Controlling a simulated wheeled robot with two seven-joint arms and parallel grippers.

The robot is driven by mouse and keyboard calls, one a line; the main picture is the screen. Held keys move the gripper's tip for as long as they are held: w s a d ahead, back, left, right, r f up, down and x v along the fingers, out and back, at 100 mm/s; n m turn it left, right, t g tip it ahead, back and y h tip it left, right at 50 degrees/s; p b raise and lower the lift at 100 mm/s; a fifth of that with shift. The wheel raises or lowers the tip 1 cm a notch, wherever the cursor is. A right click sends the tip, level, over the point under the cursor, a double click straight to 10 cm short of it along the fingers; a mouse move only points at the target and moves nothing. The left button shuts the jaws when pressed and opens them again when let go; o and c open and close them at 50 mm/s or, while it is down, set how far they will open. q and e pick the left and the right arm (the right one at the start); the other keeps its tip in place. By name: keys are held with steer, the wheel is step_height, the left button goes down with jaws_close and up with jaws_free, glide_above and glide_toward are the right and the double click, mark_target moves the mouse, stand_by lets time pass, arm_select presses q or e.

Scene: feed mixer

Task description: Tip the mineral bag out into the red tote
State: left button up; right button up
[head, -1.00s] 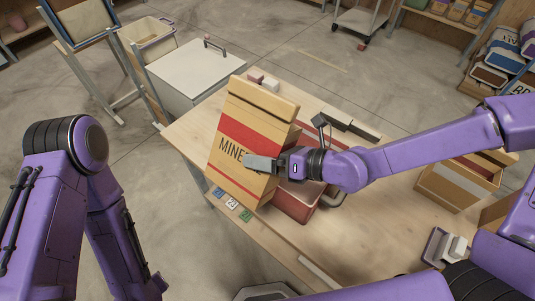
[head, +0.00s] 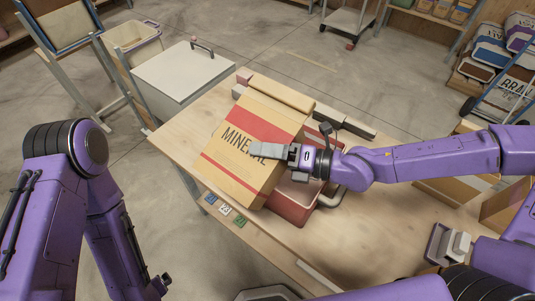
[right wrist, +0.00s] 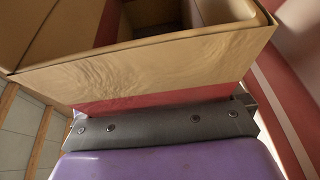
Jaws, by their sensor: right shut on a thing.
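The mineral bag (head: 238,163) is tan with a red band and dark lettering. In the right wrist view the bag (right wrist: 150,75) shows creased paper and an open, dark mouth. My left gripper is out of view.
A white lidded bin (head: 190,75) stands beyond the wooden table (head: 385,230). A dark bar-like item (head: 345,122) lies behind the tote. Small coloured tags (head: 225,209) line the front edge. An open cardboard box (head: 445,190) is on the right.

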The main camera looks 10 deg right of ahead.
steer(key=shift+r, duration=0.1)
steer(key=shift+w+d+f+m+y+b, duration=0.25)
steer(key=shift+d+f+m+y+b, duration=0.05)
steer(key=shift+d+f+b, duration=0.1)
steer(key=shift+w+d+f+m, duration=0.25)
steer(key=shift+w+d+m, duration=0.1)
steer(key=shift+d+m, duration=0.05)
steer(key=shift+r+m+y+p, duration=0.3)
steer(key=shift+r+p, duration=0.05)
steer(key=shift+r, duration=0.1)
steer(key=shift+w+d+r+m, duration=0.1)
steer(key=shift+w+r+m, duration=0.05)
steer(key=shift+r+m, duration=0.3)
